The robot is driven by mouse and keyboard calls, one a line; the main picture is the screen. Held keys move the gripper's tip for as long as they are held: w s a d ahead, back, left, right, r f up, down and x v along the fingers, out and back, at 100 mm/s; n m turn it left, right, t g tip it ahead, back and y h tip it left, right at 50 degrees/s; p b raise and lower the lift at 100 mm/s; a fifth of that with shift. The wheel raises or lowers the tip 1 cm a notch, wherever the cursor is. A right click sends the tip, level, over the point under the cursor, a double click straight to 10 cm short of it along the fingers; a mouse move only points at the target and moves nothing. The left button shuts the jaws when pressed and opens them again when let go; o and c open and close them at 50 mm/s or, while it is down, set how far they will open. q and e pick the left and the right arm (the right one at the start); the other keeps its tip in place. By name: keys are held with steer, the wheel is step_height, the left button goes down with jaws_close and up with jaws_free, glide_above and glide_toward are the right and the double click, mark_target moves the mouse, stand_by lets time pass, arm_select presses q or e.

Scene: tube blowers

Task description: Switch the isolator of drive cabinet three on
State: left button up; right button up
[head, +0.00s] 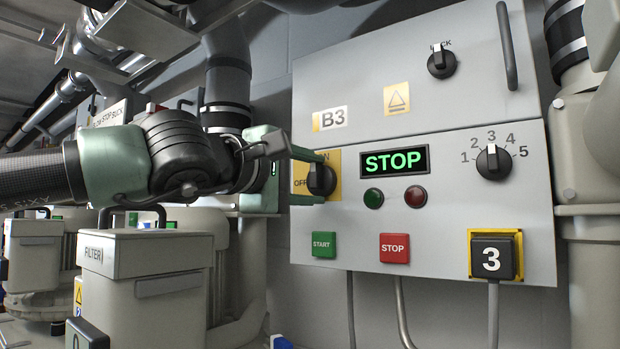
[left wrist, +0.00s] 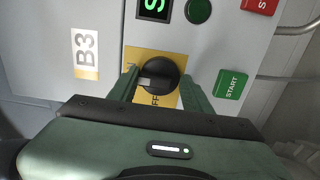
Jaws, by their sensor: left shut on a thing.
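My left gripper (head: 307,178) is shut on the knob, with one green finger on either side. In the left wrist view the knob (left wrist: 158,74) sits between the fingers (left wrist: 160,90). Its handle bar seems to lie upright on the panel, toward ON, but the fingers partly crowd it. My right gripper is not in view.
A lit green STOP display (head: 395,162), two lamps, a green START button (head: 323,245) and a red STOP button (head: 394,248) are near the isolator. A five-position selector (head: 493,161) is at right. A filter box (head: 150,255) stands below my left arm.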

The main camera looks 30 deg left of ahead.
arm_select(q)
steer(key=shift+r, duration=0.1)
steer(key=o, duration=1.4)
steer(key=shift+a, duration=0.1)
steer(key=shift+c, duration=0.2)
steer(key=shift+w, duration=0.15)
steer(key=s+a+b, duration=0.1)
steer(key=s, duration=0.6)
steer(key=shift+s+b, duration=0.35)
steer(key=shift+b, duration=0.05)
